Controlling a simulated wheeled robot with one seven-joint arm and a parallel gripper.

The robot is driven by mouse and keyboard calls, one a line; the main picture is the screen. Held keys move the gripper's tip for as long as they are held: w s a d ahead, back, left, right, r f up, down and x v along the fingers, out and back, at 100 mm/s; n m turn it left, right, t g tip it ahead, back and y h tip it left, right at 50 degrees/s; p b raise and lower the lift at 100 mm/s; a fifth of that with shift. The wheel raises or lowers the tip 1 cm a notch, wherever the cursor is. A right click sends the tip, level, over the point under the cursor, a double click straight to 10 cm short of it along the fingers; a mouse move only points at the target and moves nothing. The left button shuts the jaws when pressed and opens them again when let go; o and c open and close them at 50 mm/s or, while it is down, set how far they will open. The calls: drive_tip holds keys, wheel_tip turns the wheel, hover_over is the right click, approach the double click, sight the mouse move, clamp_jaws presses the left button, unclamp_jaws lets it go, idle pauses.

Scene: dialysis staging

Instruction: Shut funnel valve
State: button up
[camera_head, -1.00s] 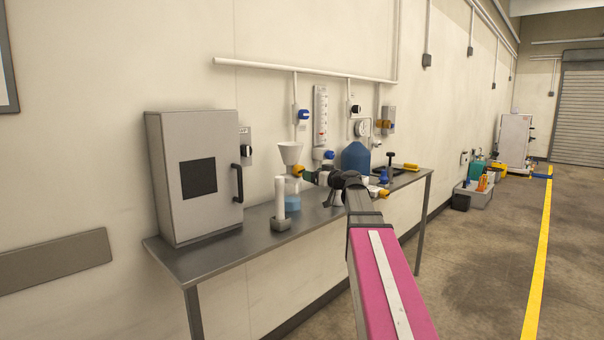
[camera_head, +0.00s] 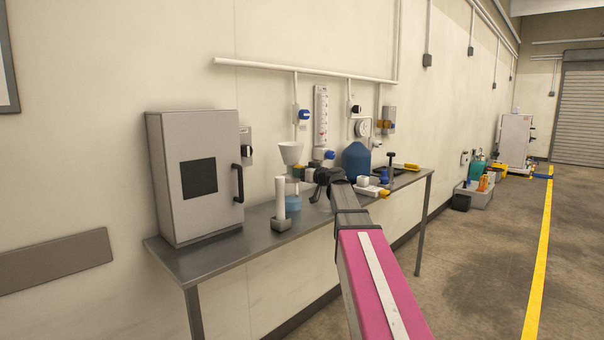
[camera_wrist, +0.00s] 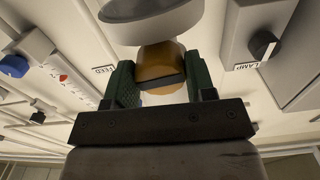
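The funnel (camera_head: 290,153) is a white cone above the bench in the head view. In the wrist view its grey rim (camera_wrist: 150,20) crosses the top. Below the rim, the orange-yellow funnel valve knob (camera_wrist: 160,62) lies between the two dark green fingers of my gripper (camera_wrist: 161,82). One finger is on each side, very close to the knob; I cannot tell whether they press on it. In the head view my gripper (camera_head: 301,174) is just below the funnel and hides the valve.
The metal bench (camera_head: 210,262) holds a grey cabinet (camera_head: 198,180) at left, a white cylinder (camera_head: 280,198) in a grey holder and a blue jug (camera_head: 356,161). A FEED label (camera_wrist: 103,70) and a LAMP dial (camera_wrist: 263,46) flank the gripper.

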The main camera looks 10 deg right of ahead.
drive_tip(key=shift+m, duration=0.8)
drive_tip(key=o, duration=0.9)
drive_tip(key=shift+o, duration=0.2)
drive_tip(key=v, duration=1.1)
